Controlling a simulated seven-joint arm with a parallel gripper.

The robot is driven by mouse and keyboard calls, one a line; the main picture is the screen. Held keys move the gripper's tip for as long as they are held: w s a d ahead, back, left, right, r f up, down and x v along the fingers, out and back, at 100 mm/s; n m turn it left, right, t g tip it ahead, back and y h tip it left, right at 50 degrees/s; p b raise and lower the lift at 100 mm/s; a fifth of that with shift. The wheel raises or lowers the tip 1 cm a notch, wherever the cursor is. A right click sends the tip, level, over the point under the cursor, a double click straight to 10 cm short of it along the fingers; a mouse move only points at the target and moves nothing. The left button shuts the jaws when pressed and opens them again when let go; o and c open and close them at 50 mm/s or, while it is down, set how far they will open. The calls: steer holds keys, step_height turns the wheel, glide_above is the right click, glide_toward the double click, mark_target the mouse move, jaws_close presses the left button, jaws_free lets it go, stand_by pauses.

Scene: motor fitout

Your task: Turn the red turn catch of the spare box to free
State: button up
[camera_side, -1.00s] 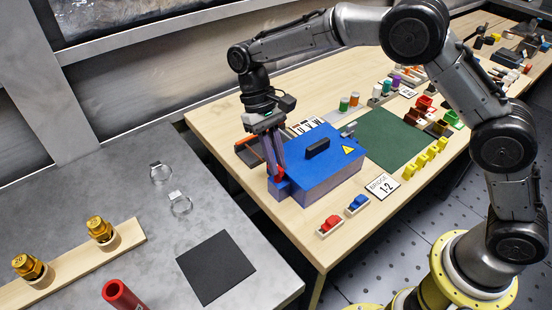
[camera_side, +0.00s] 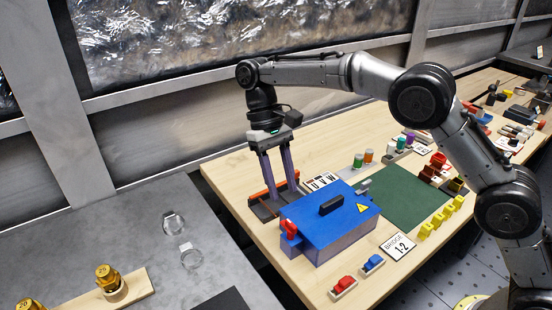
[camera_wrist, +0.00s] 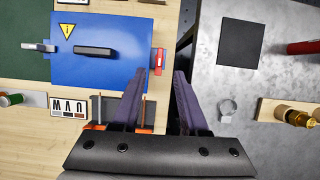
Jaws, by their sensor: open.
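The spare box is a blue box (camera_side: 330,232) with a black handle (camera_side: 331,205) and a yellow warning triangle on its closed lid; it also shows in the wrist view (camera_wrist: 115,75). The red turn catch (camera_side: 289,228) sits on a small blue ledge at the box's left end. In the wrist view the catch (camera_wrist: 159,61) lies along the box edge; I cannot read any free or locked mark. My gripper (camera_side: 281,187) is open and empty, apart from the catch, above and behind it in the side view. Its fingers (camera_wrist: 160,74) point toward the catch in the wrist view.
A grey latch (camera_side: 363,187) is on the box's opposite end. A dark tray with orange parts (camera_side: 266,203) and a U V W card (camera_side: 321,181) stand behind the box. Red and blue parts (camera_side: 344,286) lie in front. A green mat (camera_side: 402,200) is at right.

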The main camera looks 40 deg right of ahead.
steer(key=shift+v, duration=2.9)
steer(key=shift+d, duration=0.1)
steer(key=s+d+r+m+t+y, duration=0.1)
steer(key=s+d+r+t, duration=0.1)
steer(key=s+d+r, duration=0.5)
steer(key=s+d+r+m+t, duration=0.1)
steer(key=s+d+r+t, duration=0.1)
steer(key=s+d+r, duration=0.5)
steer(key=s+d+f+t, duration=0.2)
steer(key=s+f+t, duration=0.15)
steer(key=s, duration=0.95)
step_height(320, 180, down, 11)
steer(key=s+d+n+t+h, duration=0.1)
steer(key=s+d+t, duration=0.1)
steer(key=s, duration=0.1)
steer(key=shift+r+n, duration=0.2)
steer(key=shift+n, duration=0.2)
